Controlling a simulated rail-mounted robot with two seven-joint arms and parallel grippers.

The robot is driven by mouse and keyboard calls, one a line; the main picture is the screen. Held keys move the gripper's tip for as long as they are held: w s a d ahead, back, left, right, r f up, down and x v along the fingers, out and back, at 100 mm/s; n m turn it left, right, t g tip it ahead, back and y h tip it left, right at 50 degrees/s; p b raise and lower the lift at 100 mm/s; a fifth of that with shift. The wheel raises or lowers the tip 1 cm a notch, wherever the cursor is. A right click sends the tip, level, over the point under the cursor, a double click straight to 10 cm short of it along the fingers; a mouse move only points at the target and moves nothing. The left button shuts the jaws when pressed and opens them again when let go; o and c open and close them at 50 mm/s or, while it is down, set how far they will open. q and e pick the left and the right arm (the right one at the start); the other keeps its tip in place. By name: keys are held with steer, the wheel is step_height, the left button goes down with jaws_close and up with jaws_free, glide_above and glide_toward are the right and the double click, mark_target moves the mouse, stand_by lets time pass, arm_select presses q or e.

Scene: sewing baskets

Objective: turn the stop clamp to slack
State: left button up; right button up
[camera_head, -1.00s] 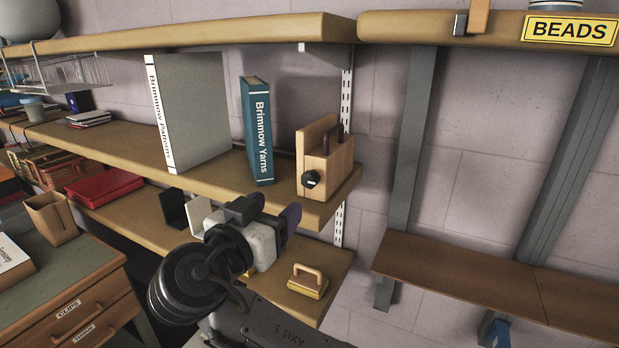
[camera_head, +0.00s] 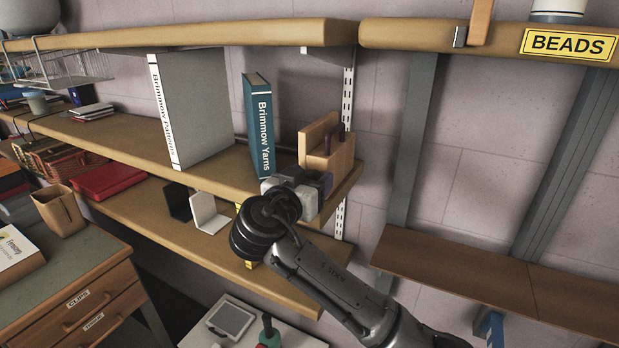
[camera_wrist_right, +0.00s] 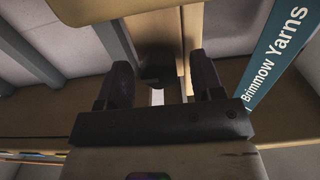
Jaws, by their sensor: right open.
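The stop clamp (camera_head: 328,156) is a light wooden block with a tall back board at the right end of the middle shelf. In the head view its dark knob is hidden behind my right gripper (camera_head: 322,182). In the right wrist view the dark round knob (camera_wrist_right: 155,66) shows on the wooden block, between the two fingers of my right gripper (camera_wrist_right: 163,78) as seen from there. The fingers are apart. I cannot tell whether they touch the knob, nor read its setting. My left gripper is not in view.
A teal book (camera_head: 258,125) stands just left of the clamp, with a large grey binder (camera_head: 195,105) further left. The upper shelf (camera_head: 200,37) runs above. A white bookend (camera_head: 207,212) stands on the lower shelf. A brown ledge (camera_head: 460,270) lies to the right.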

steer(key=c, duration=0.9)
